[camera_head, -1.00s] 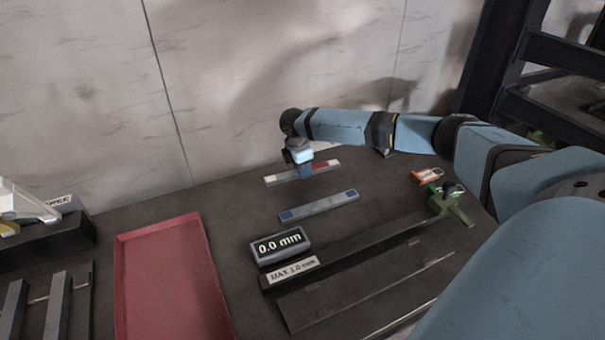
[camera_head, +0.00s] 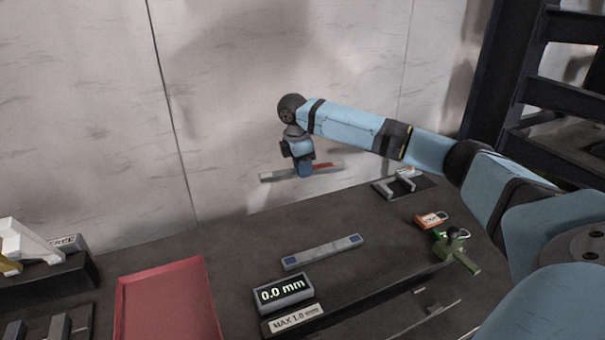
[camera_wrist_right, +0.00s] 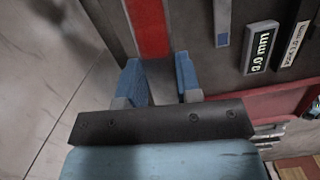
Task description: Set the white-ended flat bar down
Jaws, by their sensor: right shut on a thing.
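My right gripper (camera_head: 305,170) is shut on the middle of a flat grey bar (camera_head: 278,176) with a red section to the right of the fingers. The bar is roughly level and held above the back of the dark bench, in front of the wall. Its end colours are hard to make out now. In the right wrist view, the bar's red part (camera_wrist_right: 148,28) extends beyond my two blue fingers (camera_wrist_right: 160,82), and a grey part shows between them. The left gripper is not in view.
A blue-ended flat bar (camera_head: 322,252) lies on the bench. The back middle bench is clear.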

